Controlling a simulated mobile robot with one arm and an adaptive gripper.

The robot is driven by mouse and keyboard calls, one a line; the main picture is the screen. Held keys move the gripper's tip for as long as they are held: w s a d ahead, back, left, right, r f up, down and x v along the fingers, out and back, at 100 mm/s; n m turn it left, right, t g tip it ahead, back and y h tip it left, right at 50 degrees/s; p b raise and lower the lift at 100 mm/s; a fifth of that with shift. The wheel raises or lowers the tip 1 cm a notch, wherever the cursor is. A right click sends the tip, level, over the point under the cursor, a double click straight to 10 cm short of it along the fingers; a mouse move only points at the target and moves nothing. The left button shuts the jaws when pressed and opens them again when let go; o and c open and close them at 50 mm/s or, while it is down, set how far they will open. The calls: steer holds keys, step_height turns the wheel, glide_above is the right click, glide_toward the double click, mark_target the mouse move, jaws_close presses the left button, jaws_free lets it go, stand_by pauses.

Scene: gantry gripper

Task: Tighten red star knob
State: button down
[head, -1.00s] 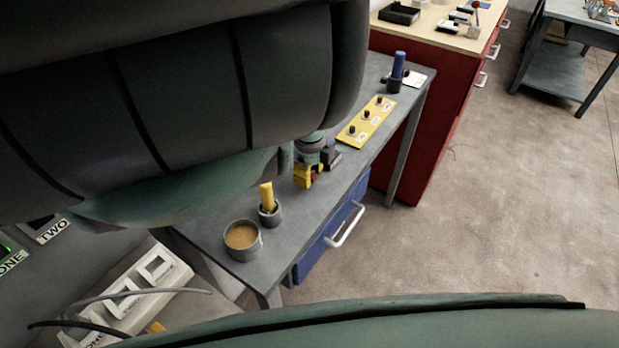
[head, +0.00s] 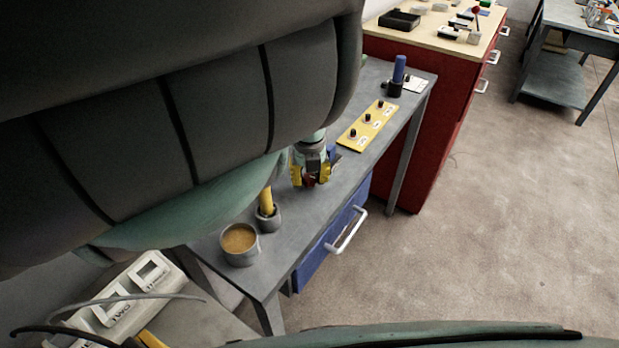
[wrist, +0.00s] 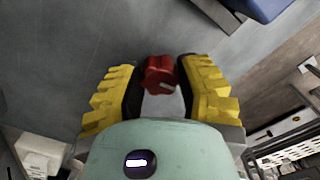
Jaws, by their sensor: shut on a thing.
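The red star knob (wrist: 160,74) shows in the wrist view between the two yellow, black-padded fingers of my gripper (wrist: 159,88). It has rounded lobes and a small pale mark on its lower right. In the head view, my gripper (head: 311,174) points down over the grey workbench, and only a little of the red knob (head: 311,182) shows between the fingers. My gripper is shut on the knob. The exact contact at the pads is hard to see, and what lies beneath the knob is mostly hidden.
On the grey bench (head: 290,222) stand a cup with brown contents (head: 240,240), a yellow-handled item in a holder (head: 267,205), a yellow panel with black knobs (head: 367,127) and a blue-handled item (head: 398,72). A red cabinet (head: 445,110) stands behind. The floor at right is clear.

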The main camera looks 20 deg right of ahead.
mark_target(309, 177)
steer(key=shift+w+m, duration=0.1)
steer(key=shift+m, duration=0.7)
steer(key=c, duration=0.5)
jaws_free()
steer(key=shift+r, duration=2.55)
steer(key=shift+r+m, duration=0.3)
steer(key=shift+r, duration=0.8)
